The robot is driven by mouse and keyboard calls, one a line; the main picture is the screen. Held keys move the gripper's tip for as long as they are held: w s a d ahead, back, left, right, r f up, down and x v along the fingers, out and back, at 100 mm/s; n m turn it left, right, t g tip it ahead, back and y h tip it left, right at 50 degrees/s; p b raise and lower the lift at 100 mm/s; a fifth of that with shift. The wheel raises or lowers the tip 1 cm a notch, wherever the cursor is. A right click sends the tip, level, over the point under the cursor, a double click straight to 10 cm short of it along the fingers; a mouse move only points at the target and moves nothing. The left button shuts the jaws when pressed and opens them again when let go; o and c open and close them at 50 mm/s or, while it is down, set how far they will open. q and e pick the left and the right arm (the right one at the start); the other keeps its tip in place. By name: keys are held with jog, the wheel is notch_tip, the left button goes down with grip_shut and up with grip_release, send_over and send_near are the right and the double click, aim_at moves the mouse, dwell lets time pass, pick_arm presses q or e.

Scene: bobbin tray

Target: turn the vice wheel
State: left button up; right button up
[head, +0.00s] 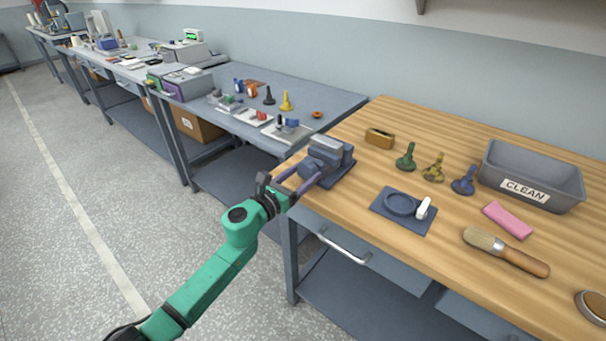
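The blue-grey vice (331,150) stands at the left end of the wooden bench. Its dark round wheel (309,169) faces the bench's front left corner and is partly covered by my gripper. My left gripper (308,175) comes in from the lower left on a green arm. Its two purple fingers are spread apart, with the tips at either side of the wheel. I cannot tell whether they touch it. My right gripper is out of view.
The wooden bench (380,267) also carries a dark plate with a ring (386,219), a brush (505,252), a pink cloth (507,220), several small bobbin-like pieces, and a grey bin marked CLEAN (570,199). A grey bench (330,98) with small items stands behind to the left.

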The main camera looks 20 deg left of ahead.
pick_arm(q)
jog(key=c, duration=0.6)
